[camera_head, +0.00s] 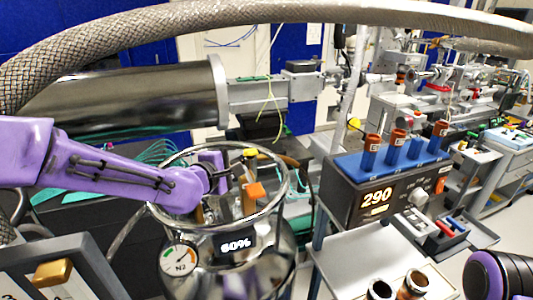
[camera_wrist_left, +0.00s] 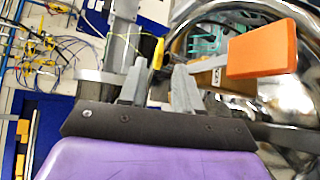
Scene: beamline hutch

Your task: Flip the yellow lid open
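A small yellow piece (camera_head: 250,152), which looks like the yellow lid, shows at the far rim of the shiny metal vessel (camera_head: 228,272). A yellow strip (camera_wrist_left: 158,52) shows just beyond my fingertips in the left wrist view; I cannot tell for certain that it is the same piece. My left gripper (camera_head: 232,178) is over the vessel's mouth, left of the yellow piece. In the left wrist view its two grey fingers (camera_wrist_left: 159,82) stand apart with nothing clearly held between them. My right gripper is not in view; only a purple part of my right arm shows at lower right.
An orange block (camera_head: 254,190) stands at the vessel mouth close to my left gripper, and is large in the left wrist view (camera_wrist_left: 261,47). A braided hose (camera_head: 180,25) arches above. A mustard handle (camera_head: 54,272) is lower left.

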